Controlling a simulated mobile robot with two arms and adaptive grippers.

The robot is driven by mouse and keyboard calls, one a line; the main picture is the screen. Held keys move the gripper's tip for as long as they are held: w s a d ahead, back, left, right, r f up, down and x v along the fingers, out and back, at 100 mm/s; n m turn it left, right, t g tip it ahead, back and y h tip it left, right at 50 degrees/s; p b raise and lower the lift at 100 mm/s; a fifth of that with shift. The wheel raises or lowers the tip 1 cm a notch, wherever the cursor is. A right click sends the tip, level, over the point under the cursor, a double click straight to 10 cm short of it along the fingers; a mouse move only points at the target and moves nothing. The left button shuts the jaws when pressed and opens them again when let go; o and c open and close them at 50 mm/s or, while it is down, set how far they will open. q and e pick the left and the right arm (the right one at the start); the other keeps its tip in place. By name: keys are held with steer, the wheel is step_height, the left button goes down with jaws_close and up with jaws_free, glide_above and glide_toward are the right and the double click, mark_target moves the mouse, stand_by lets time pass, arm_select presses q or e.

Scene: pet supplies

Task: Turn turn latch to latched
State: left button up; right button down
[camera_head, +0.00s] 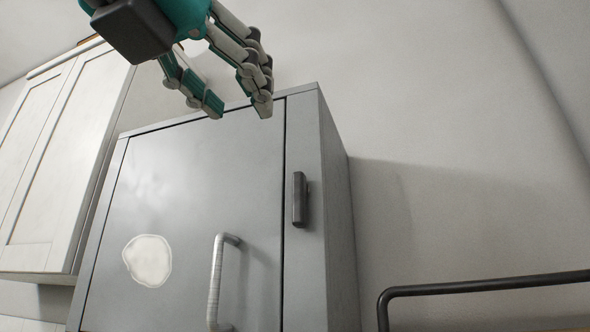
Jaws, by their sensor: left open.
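A dark grey turn latch (300,200) sits on the right-hand frame strip of a grey cabinet (335,230), just right of the door's edge. The latch bar stands upright, parallel to the door gap, and does not cross it. The grey cabinet door (190,190) looks closed and has a pale vertical bar handle (217,285). My left gripper (240,110) is near the cabinet's top edge, above and left of the latch. Its fingers are apart with nothing between them, and it does not touch the latch. My right gripper is not in view.
A white wall cupboard (45,170) hangs at the left. A pale irregular patch (147,260) is on the grey door. A dark bent rail (480,288) crosses the lower right. The wall (450,130) right of the cabinet is bare, with free room before it.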

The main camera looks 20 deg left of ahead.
mark_target(296, 172)
arm_select(q)
steer(key=w+p, duration=0.1)
steer(key=w, duration=0.4)
steer(key=w+p, duration=0.2)
steer(key=w, duration=0.4)
steer(key=w+p, duration=0.2)
steer(key=w, duration=0.4)
steer(key=shift+d, duration=0.35)
steer(key=shift+f, duration=0.1)
steer(key=shift+s, duration=0.1)
jaws_close()
